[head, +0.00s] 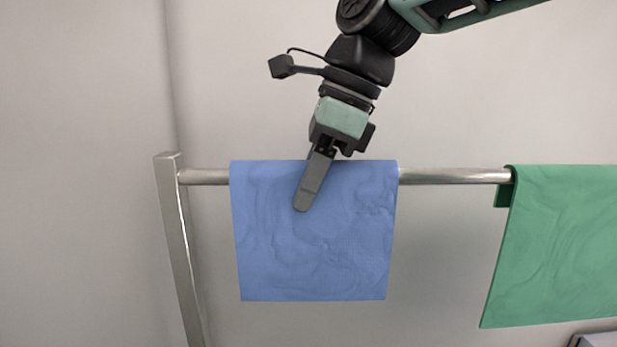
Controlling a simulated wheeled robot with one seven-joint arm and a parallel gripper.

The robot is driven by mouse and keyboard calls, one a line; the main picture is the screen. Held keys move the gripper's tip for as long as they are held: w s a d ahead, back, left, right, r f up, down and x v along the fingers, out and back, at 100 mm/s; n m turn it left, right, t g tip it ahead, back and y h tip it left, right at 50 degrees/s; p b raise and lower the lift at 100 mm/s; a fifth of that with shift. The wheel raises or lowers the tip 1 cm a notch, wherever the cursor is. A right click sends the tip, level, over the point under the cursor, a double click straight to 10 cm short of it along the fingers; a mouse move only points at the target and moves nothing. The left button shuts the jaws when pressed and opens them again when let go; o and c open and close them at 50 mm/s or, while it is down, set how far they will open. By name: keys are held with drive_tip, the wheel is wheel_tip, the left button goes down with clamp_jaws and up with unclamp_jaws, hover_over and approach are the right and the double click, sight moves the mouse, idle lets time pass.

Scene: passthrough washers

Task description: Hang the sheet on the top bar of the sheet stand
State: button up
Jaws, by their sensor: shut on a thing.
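A blue sheet (345,240) hangs flat and nearly upright at the top bar (450,176) of the metal sheet stand. Its top edge lies slightly above the bar's line, and it hides the part of the bar behind it. No back flap shows, so I cannot tell whether it is folded over the bar or only in front of it. My gripper (308,190) points down at the sheet's upper middle and is shut on the sheet. One finger lies over its front face; the other is hidden behind it.
A green sheet (565,240) hangs over the bar at the right, with a short back flap showing. The stand's left post (180,250) rises at the bar's left end. Short bare stretches of bar show on both sides of the blue sheet. A plain wall stands behind.

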drive_tip(key=o, duration=1.3)
